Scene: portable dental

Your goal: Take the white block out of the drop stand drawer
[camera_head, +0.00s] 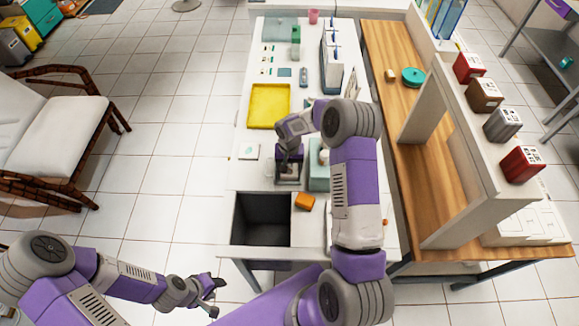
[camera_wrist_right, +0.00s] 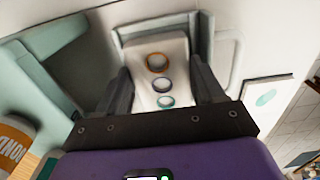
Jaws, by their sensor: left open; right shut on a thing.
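My right gripper (camera_head: 288,160) points down over the table in the head view. In the right wrist view its two dark fingers (camera_wrist_right: 165,88) are closed on the sides of a white block (camera_wrist_right: 176,48) with three coloured rings on its face. Grey-green walls (camera_wrist_right: 205,38), seemingly of the drop stand drawer, stand around the block's far end. I cannot tell whether the block is clear of them. In the head view the gripper mostly hides the block. My left gripper (camera_head: 208,288) is open and empty, off the table's left side above the floor.
A yellow tray (camera_head: 268,105) and a small white card (camera_head: 249,151) lie left of my right arm. A teal box (camera_head: 318,178) stands close right of the gripper.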

